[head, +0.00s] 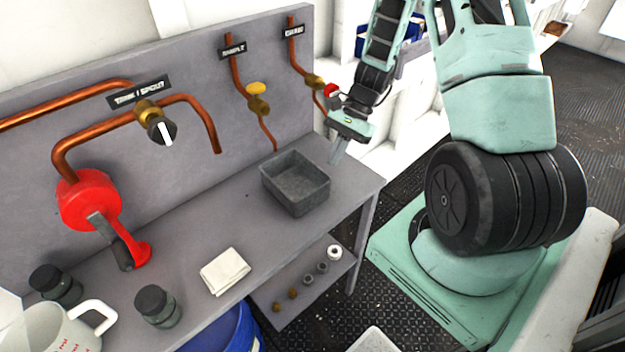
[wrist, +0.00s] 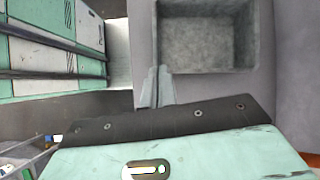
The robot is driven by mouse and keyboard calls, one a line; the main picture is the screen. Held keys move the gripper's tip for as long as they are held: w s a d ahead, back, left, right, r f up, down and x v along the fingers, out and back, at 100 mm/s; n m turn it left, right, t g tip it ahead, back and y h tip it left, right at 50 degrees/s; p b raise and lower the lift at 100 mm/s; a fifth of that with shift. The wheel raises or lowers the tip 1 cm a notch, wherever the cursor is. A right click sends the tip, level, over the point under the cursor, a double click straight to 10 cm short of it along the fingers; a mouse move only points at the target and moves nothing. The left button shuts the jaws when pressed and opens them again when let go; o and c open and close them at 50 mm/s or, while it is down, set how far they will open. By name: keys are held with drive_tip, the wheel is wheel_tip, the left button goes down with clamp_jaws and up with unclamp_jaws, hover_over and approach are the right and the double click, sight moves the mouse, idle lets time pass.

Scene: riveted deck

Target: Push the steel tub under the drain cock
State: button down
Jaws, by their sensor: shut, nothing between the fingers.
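The steel tub (head: 296,183) is a grey, open, rectangular box. It stands upright on the bench, below and in front of the sample pipe's lower end. It looks empty in the wrist view (wrist: 205,40). The drain cock (head: 316,82) is a brass valve with a red handle on the rightmost copper pipe, under a dark label. Its outlet is partly hidden behind my gripper. My gripper (head: 337,156) is shut and empty, pointing down just right of the tub. In the wrist view its fingers (wrist: 157,88) are close to a tub corner; I cannot tell if they touch.
A yellow-handled sample cock (head: 257,97) and a black-handled spout valve (head: 157,120) are left of the drain. A red pump (head: 90,200), dark jars (head: 156,306), a white cloth (head: 225,271) and a white jug (head: 60,330) occupy the left bench. The bench between cloth and tub is clear.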

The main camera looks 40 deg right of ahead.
drive_tip(key=s+d+f+m, duration=0.1)
drive_tip(key=d+f+m, duration=0.1)
drive_tip(key=d, duration=0.1)
drive_tip(key=p, duration=0.5)
approach(304, 197)
drive_tip(key=x, duration=0.5)
drive_tip(key=shift+s+f+t, duration=0.1)
drive_tip(key=shift+t, duration=0.3)
drive_tip(key=shift+f, duration=0.7)
drive_tip(key=shift+s+b, duration=0.1)
drive_tip(key=shift+b, duration=0.2)
drive_tip(key=shift+f, duration=0.1)
